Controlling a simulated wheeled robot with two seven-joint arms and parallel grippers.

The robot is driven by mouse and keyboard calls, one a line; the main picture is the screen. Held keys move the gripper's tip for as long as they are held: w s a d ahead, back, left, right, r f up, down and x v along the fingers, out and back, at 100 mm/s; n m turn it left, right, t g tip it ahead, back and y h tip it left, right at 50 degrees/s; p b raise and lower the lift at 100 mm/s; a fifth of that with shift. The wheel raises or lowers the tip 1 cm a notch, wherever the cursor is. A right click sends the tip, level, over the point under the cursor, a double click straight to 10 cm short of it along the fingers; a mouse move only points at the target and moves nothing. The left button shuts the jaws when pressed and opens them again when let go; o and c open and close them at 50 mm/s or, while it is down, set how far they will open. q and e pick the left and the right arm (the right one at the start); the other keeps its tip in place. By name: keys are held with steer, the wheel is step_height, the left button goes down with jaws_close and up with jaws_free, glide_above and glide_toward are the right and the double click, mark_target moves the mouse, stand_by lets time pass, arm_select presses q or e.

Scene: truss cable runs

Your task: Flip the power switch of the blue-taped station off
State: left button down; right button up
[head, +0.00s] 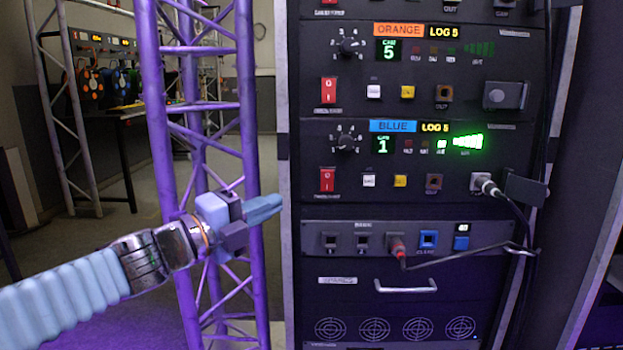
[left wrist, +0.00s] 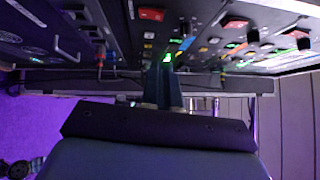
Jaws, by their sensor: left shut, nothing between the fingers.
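The blue-taped station (head: 440,162) is a black rack panel with a blue label (head: 393,126) reading BLUE. Its display shows a green 1 and its green bars are lit. Its red power switch (head: 327,180) is at the panel's lower left, marked 0 above and I below. My left gripper (head: 278,202) is shut and empty, pointing right, in front of the truss and left of the rack, a little lower than the switch and apart from it in the picture. In the left wrist view the fingers (left wrist: 165,85) point at the rack front. My right gripper is not in view.
The orange-taped station (head: 440,65), with its own red switch (head: 328,90), sits directly above. A patch panel (head: 350,241) with a plugged cable is below. A purple truss (head: 245,110) stands left of the rack. A black cable (head: 522,225) hangs at right.

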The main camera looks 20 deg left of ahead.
arm_select(q)
steer(key=b, duration=0.1)
glide_toward(324, 172)
steer(key=w+d, duration=0.1)
steer(key=d, duration=0.3)
steer(key=w, duration=0.3)
steer(key=shift+w+a+r, duration=0.15)
steer(key=shift+w+r, duration=0.05)
steer(key=shift+r, duration=0.1)
steer(key=shift+w+a, duration=0.15)
steer(key=shift+w, duration=0.25)
steer(key=shift+r+p, duration=0.15)
steer(key=shift+p, duration=0.45)
steer(key=r+p, duration=0.1)
steer(key=p, duration=0.2)
steer(key=shift+w+a+n+g, duration=0.1)
steer(key=shift+w+n+g, duration=0.2)
steer(key=shift+w, duration=0.05)
steer(key=shift+f, duration=0.55)
